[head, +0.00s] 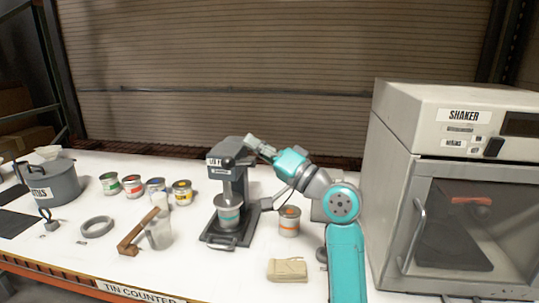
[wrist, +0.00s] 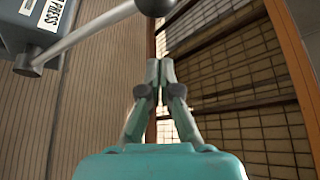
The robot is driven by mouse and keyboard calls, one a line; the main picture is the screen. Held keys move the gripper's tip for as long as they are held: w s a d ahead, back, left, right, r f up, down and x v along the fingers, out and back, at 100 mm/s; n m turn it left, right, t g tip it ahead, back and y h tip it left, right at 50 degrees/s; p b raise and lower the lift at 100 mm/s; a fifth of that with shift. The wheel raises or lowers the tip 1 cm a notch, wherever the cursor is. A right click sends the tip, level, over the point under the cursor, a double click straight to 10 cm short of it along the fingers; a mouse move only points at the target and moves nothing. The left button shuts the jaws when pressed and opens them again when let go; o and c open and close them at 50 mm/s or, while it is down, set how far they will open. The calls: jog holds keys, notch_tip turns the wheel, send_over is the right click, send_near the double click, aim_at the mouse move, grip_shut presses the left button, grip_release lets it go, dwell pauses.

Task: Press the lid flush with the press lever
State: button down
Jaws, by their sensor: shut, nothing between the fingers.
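The grey lid press (head: 233,180) stands on the counter. A tin with a teal band (head: 229,214) sits upright on its base, under the press head. The tin's top is small here, so I cannot tell how the lid sits. The press lever (wrist: 100,30) shows in the wrist view as a silver rod rising rightward from the press body (wrist: 30,25) to a dark ball knob (wrist: 155,6). My gripper (head: 251,141) is at the upper right of the press head. In the wrist view its fingers (wrist: 160,62) are shut and empty, just below the knob and apart from it in the picture.
An orange-banded tin (head: 289,221) stands right of the press. A folded cloth (head: 287,270) lies in front. The shaker (head: 455,190) fills the right side.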

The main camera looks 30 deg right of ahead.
jog(key=a, duration=0.1)
jog(key=a+f, duration=0.2)
jog(key=shift+s+a, duration=0.15)
jog(key=shift+s, duration=0.1)
dwell(0.4)
jog(key=shift+s+a+f, duration=0.25)
jog(key=shift+a+f, duration=0.05)
jog(key=shift+f, duration=0.2)
